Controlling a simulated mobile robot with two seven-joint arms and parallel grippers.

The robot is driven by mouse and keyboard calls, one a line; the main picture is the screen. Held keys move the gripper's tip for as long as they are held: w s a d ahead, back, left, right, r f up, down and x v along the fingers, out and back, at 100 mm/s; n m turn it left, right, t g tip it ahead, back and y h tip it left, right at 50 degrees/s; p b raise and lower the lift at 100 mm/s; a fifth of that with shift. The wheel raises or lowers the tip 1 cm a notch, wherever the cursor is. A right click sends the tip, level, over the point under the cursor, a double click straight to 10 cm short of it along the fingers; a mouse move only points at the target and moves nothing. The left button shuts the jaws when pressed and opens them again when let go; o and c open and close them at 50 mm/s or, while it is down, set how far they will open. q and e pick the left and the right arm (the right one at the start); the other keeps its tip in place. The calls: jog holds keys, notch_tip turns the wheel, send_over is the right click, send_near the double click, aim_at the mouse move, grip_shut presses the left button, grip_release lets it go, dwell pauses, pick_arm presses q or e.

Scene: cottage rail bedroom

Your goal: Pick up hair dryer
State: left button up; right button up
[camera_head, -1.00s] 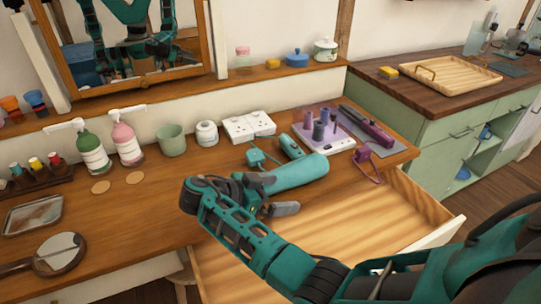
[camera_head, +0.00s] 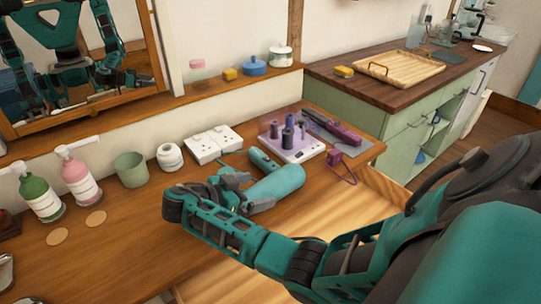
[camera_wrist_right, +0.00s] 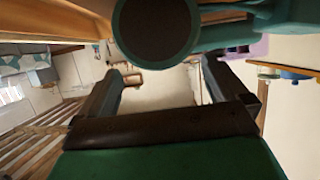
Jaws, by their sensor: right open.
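The teal hair dryer (camera_head: 279,182) lies on the wooden desk top near the open drawer, its handle (camera_head: 263,160) pointing to the back. My right gripper (camera_head: 246,193) is open at the left end of its barrel, with the fingers pointing toward it. In the right wrist view the dark round end of the hair dryer (camera_wrist_right: 155,25) shows large, beyond the open fingers (camera_wrist_right: 165,75). Nothing is held between the fingers. I cannot tell whether a finger touches the barrel. My left gripper is not in view, except that my arms show in the mirror.
A curler set (camera_head: 290,145) and a purple straightener (camera_head: 332,128) lie to the right. Pump bottles (camera_head: 76,177) stand at left. The open drawer (camera_head: 395,200) is in front, partly hidden by my right arm.

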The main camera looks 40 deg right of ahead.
aim_at(268, 181)
jog(key=x, duration=0.3)
jog(key=r+x, duration=0.1)
jog(key=x, duration=0.1)
jog(key=shift+w+d+f+p, duration=0.1)
jog(key=shift+w+d+p, duration=0.2)
jog(key=shift+d, duration=0.2)
jog(key=shift+c, duration=0.2)
jog(key=c, duration=1.4)
